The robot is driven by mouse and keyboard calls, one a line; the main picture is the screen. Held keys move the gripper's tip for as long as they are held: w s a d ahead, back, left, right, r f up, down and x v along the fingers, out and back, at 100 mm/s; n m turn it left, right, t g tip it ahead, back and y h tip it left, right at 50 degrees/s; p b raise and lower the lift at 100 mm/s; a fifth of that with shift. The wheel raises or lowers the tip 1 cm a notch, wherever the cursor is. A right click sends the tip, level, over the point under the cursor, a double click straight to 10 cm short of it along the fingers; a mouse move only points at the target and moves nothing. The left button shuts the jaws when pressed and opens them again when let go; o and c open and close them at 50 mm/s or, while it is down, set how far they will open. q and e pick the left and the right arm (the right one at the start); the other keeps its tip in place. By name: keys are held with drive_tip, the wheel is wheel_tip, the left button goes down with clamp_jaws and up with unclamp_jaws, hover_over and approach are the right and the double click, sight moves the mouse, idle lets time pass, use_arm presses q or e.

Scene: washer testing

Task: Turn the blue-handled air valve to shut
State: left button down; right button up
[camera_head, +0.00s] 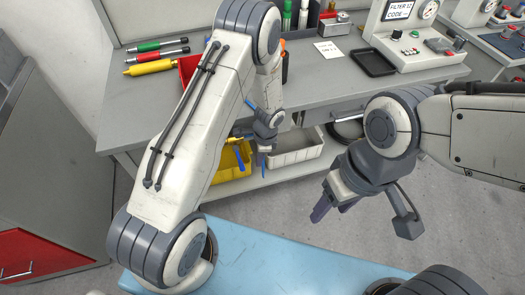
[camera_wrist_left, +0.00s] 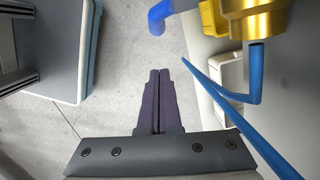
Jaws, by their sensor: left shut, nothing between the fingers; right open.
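A brass-coloured valve body (camera_wrist_left: 262,22) shows at the upper right of the left wrist view. A thick blue bent piece (camera_wrist_left: 160,16) is at the top of that view, left of the brass. I cannot tell for sure whether it is the handle. My left gripper (camera_head: 265,143) is low in front of the bench; the arm hides much of the area around it. In the left wrist view my left gripper (camera_wrist_left: 160,72) has its fingers together and empty, apart from the blue piece and the brass. My right gripper (camera_head: 333,203) is open and empty, to the right over the floor.
Thin blue tubing (camera_wrist_left: 222,103) runs along the right of the left wrist view, close to the fingers. The bench (camera_head: 225,112) has a lower shelf with a yellow bin (camera_head: 228,170) and a white bin (camera_head: 297,155). A light-blue surface (camera_head: 285,262) is nearest me. Grey floor lies between.

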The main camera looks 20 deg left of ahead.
sight(240, 160)
use_arm(q)
drive_tip(key=shift+s+a, duration=0.35)
drive_tip(key=shift+a, duration=0.45)
drive_tip(key=shift+s+a, duration=0.3)
drive_tip(key=shift+a, duration=0.45)
drive_tip(key=shift+s+a+f, duration=0.15)
drive_tip(key=shift+s+a, duration=0.2)
drive_tip(key=shift+a, duration=0.35)
